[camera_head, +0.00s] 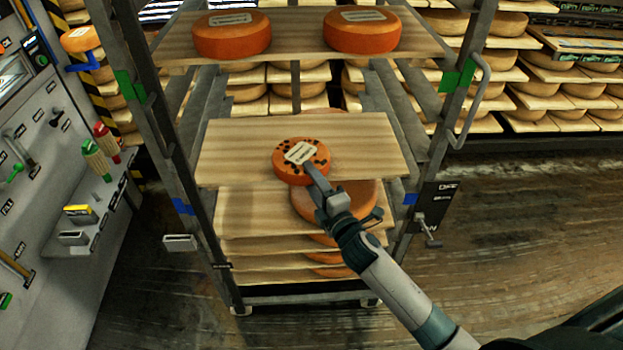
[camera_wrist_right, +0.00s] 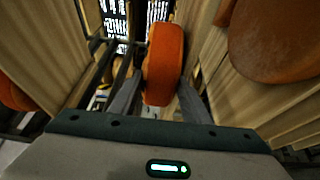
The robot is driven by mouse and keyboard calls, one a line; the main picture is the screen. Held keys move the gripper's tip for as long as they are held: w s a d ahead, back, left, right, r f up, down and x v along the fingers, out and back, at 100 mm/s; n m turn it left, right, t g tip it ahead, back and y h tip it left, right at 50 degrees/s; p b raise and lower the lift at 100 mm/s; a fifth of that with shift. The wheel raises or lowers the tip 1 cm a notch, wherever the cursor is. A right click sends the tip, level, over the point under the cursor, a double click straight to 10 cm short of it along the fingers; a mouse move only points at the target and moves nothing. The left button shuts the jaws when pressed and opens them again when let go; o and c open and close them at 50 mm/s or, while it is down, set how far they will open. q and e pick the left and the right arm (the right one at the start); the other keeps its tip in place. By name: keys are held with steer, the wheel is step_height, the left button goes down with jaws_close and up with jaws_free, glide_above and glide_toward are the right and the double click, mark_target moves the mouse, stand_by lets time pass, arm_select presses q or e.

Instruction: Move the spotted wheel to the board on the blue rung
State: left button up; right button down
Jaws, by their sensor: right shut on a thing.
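The spotted wheel (camera_head: 301,161) is orange with dark spots and a pale label. It lies flat, over the front middle of the board (camera_head: 230,145) at the blue-marked rung. I cannot tell whether it rests on the board or hovers just above it. My right gripper (camera_head: 313,178) reaches in from the lower right and is shut on the wheel's near rim. In the right wrist view the wheel (camera_wrist_right: 164,62) sits between the two fingers (camera_wrist_right: 160,100). Blue markers (camera_head: 183,206) show on both rack posts. My left gripper is not in view.
Two plain orange wheels (camera_head: 232,34) stand on the upper board (camera_head: 295,40), by the green markers (camera_head: 131,86). Below are more boards (camera_head: 250,222) with wheels (camera_head: 340,205). A tool panel (camera_head: 45,180) stands at left. Floor at right (camera_head: 520,240) is clear.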

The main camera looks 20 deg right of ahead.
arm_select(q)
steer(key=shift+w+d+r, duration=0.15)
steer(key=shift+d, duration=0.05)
arm_select(e)
steer(key=shift+r, duration=0.15)
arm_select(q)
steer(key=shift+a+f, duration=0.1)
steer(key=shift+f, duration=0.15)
arm_select(e)
steer(key=shift+f, duration=0.25)
stand_by(0.3)
steer(key=c, duration=0.9)
jaws_free()
steer(key=shift+f, duration=0.3)
steer(key=shift+r, duration=0.1)
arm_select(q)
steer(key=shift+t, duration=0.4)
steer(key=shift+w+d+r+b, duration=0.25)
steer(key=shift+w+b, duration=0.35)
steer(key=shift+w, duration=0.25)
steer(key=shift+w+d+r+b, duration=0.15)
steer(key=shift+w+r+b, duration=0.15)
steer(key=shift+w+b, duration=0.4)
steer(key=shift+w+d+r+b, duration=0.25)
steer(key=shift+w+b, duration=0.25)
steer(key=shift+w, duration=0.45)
arm_select(e)
steer(key=s+d, duration=0.2)
steer(key=s, duration=1.5)
steer(key=shift+s, duration=0.2)
